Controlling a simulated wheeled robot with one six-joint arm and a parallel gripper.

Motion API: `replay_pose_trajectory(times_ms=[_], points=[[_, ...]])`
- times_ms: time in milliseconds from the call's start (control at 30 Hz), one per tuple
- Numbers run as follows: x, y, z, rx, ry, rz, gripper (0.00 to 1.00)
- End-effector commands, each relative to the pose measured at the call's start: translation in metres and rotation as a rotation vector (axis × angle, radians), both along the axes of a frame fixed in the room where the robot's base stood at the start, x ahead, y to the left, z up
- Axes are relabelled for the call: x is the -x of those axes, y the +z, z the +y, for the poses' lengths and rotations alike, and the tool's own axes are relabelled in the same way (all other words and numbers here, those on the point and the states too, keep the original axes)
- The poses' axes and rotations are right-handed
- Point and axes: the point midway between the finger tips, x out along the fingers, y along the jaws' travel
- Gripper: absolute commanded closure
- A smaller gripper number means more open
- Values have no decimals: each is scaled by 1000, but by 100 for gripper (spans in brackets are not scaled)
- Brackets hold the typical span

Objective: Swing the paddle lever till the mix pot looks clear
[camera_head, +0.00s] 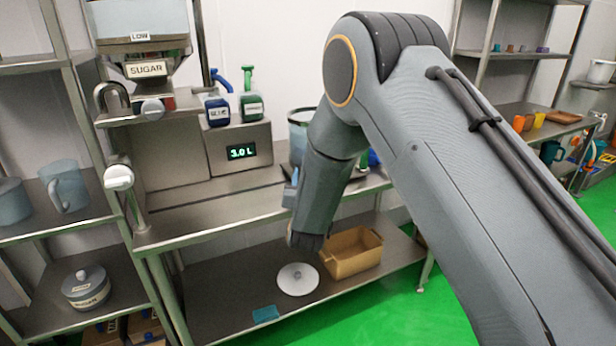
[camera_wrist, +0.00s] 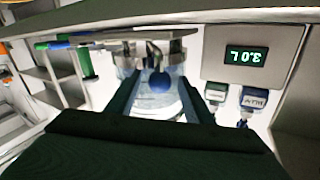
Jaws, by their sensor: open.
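The mix pot (camera_head: 298,128) stands on the steel counter, mostly hidden behind my arm in the head view. In the wrist view, which is upside down, the pot (camera_wrist: 177,100) looks pale blue and see-through; I cannot tell how evenly its contents are mixed. I cannot tell how far the knob is from the fingers. No contact shows.
The readout (camera_head: 242,152) shows 3.0 L. Blue (camera_head: 217,108) and green (camera_head: 252,104) bottles stand above it. A sugar hopper (camera_head: 147,68) is at the left. A tan bin (camera_head: 351,252) and a white disc (camera_head: 297,279) lie on the lower shelf. Green floor is open at the right.

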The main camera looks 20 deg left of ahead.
Motion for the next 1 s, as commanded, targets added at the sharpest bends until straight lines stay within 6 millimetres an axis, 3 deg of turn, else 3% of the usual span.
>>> replay_pose_trajectory(times_ms=[200,400,833,1000], points=[[36,-1,-8,0,2,1,53],[55,0,-13,0,2,0,53],[56,1,-18,3,1,13,53],[45,-1,-55,41,-5,145,53]])
